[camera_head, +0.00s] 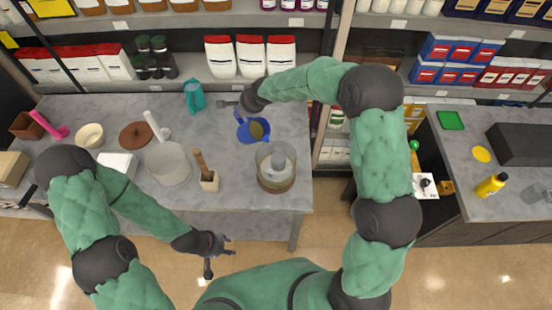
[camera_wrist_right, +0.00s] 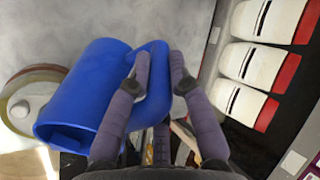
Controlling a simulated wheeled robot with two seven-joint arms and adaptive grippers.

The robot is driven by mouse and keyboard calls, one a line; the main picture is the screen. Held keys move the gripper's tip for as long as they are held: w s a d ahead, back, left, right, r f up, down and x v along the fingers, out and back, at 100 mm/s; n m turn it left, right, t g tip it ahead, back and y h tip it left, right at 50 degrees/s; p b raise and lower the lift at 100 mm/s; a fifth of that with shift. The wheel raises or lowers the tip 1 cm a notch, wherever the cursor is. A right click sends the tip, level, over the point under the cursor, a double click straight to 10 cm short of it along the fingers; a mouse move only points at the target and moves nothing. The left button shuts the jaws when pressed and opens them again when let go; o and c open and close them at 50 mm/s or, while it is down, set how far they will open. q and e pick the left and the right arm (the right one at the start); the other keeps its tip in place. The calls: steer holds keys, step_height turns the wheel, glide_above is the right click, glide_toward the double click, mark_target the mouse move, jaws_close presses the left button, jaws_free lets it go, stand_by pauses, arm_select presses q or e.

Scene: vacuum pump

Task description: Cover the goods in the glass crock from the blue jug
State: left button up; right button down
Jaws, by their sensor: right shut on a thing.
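In the right wrist view the fingers (camera_wrist_right: 160,80) are around the handle of the jug (camera_wrist_right: 90,95). Whether the jug is lifted is unclear. The glass crock (camera_head: 263,178) stands in front of and right of the jug, with brownish contents low inside and a pale piece in the middle. It shows partly at the left of the wrist view (camera_wrist_right: 22,110). My left gripper (camera_head: 220,255) is open and empty, off the table's front edge.
On the table (camera_head: 225,125) stand a teal pitcher (camera_head: 194,97), a wooden-handled tool in a small holder (camera_head: 208,180), a large pale bowl (camera_head: 168,165) and a brown round lid (camera_head: 136,135). Shelves with white-and-red bags (camera_head: 251,55) rise behind. A second counter stands at the right.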

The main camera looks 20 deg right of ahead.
steer(key=shift+r+b, duration=0.1)
steer(key=shift+b, duration=0.4)
steer(key=shift+g+h, duration=0.4)
steer(key=shift+g, duration=0.3)
steer(key=x, duration=0.4)
steer(key=shift+w+a+r, duration=0.1)
steer(key=shift+w+a, duration=0.05)
steer(key=w+a+f+g+h, duration=0.2)
steer(key=w+f+g, duration=0.2)
steer(key=f, duration=0.3)
steer(key=shift+f+g+h+p, duration=0.3)
steer(key=shift+f+g+h, duration=0.05)
steer(key=shift+g+h, duration=0.05)
steer(key=shift+a, duration=0.2)
